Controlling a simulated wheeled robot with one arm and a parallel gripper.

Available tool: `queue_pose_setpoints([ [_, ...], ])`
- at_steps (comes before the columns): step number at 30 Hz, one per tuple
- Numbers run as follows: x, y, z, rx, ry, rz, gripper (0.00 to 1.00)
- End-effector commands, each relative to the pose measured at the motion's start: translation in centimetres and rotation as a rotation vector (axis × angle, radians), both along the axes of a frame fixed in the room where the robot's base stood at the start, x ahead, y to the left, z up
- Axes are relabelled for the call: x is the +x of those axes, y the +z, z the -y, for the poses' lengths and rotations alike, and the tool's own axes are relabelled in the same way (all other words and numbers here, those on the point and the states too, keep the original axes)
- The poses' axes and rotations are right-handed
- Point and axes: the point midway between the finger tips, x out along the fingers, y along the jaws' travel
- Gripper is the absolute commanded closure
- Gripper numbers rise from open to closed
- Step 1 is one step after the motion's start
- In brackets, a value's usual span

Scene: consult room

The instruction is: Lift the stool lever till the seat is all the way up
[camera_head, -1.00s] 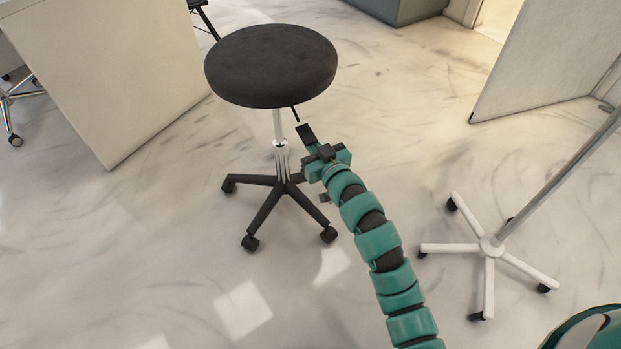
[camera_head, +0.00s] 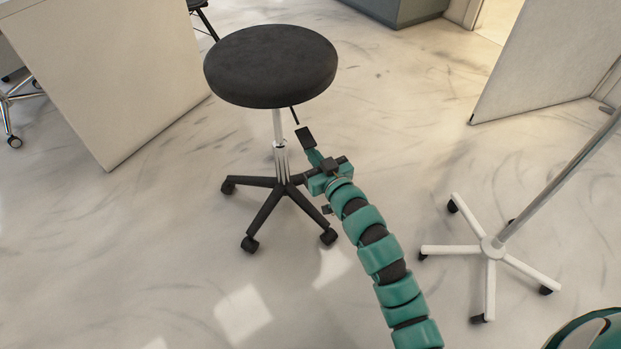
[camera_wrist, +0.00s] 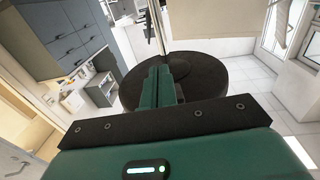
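The stool has a round dark seat (camera_head: 271,66), a chrome column (camera_head: 280,145) and a black base with casters. Its thin black lever (camera_head: 295,115) sticks out below the seat's right front edge, pointing down. My gripper (camera_head: 305,138) is just below and right of the lever's tip, with a small gap showing in the head view. Its fingers look closed together in the wrist view (camera_wrist: 162,82), with nothing seen between them. The wrist view looks up, inverted, at the seat's underside (camera_wrist: 205,85) and column (camera_wrist: 158,28). I cannot make out the lever there.
A white rolling stand (camera_head: 490,245) is on the floor at the right. A pale desk panel (camera_head: 105,75) is at the left and a light panel (camera_head: 545,65) at the back right. The floor in front of the stool is clear.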

Motion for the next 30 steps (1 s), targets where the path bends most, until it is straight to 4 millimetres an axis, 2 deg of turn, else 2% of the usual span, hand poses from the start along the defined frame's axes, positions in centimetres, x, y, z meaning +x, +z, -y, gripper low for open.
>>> queue_pose_setpoints([
  [30, -6.3, 0.0, 3.7, -0.002, 0.0, -0.003, 1.0],
])
